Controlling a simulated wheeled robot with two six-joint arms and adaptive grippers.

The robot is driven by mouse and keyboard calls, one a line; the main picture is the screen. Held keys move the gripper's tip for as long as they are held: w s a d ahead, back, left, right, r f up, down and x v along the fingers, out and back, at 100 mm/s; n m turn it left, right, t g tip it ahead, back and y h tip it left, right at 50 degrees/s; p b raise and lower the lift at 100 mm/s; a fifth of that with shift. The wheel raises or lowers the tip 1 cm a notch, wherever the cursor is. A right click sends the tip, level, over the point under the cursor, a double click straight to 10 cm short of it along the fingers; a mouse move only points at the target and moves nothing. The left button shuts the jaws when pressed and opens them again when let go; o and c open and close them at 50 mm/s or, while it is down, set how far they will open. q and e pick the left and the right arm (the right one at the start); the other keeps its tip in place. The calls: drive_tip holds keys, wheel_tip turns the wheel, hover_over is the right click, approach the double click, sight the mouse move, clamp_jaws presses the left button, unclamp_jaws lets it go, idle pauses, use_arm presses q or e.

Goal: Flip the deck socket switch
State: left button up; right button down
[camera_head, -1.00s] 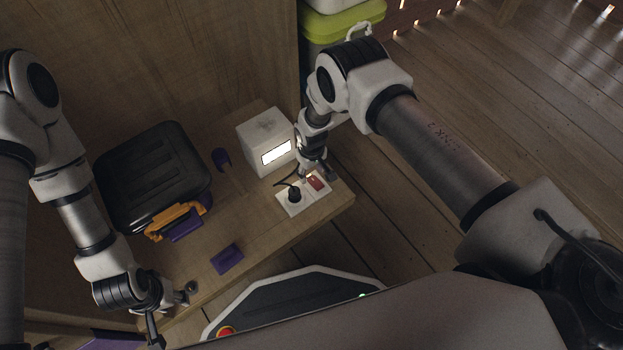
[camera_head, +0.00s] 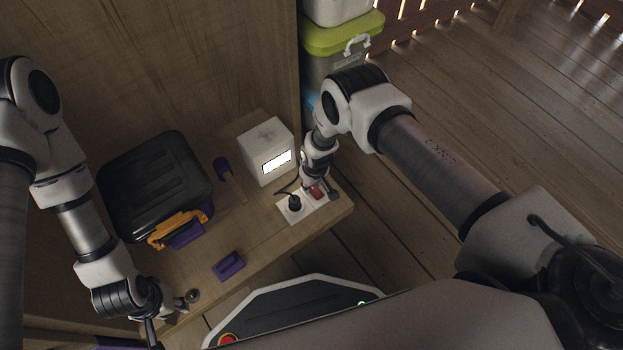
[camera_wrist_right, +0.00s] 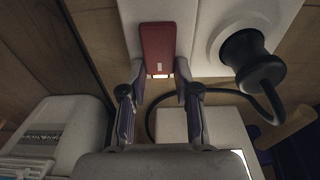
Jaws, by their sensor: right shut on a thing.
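The white deck socket (camera_head: 291,216) lies on the wooden deck near its right end, with a black plug (camera_head: 295,202) in its left half. Its red switch (camera_head: 316,192) is partly covered by my right gripper (camera_head: 320,187). In the right wrist view the red switch (camera_wrist_right: 158,45) stands between the two fingertips of my right gripper (camera_wrist_right: 160,72), which are shut on it. A small lit mark shows at the switch's near end. My left gripper (camera_head: 172,318) is empty, with its fingers spread, at the deck's front left edge.
A white box with a lit panel (camera_head: 267,150) stands just behind the socket. The plug's black cable (camera_wrist_right: 225,91) loops near the gripper.

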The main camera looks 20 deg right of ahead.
drive_tip(key=p, duration=0.3)
drive_tip(key=r+t+p, duration=0.1)
drive_tip(key=p, duration=0.2)
drive_tip(key=shift+s+d+r, duration=0.15)
drive_tip(key=shift+s+r, duration=0.05)
drive_tip(key=shift+s, duration=0.15)
drive_tip(key=shift+s+f+t+y+p, duration=0.1)
drive_tip(key=shift+f+t+y+p, duration=0.25)
drive_tip(key=shift+t, duration=0.35)
use_arm(q)
wheel_tip(320, 180, up, 8)
drive_tip(key=shift+r, duration=0.15)
use_arm(e)
drive_tip(key=shift+t+y, duration=0.25)
drive_tip(key=shift+t, duration=0.15)
drive_tip(key=c, duration=0.8)
unclamp_jaws()
drive_tip(key=shift+f, duration=0.1)
drive_tip(key=shift+c, duration=0.2)
drive_tip(key=v, duration=1.2)
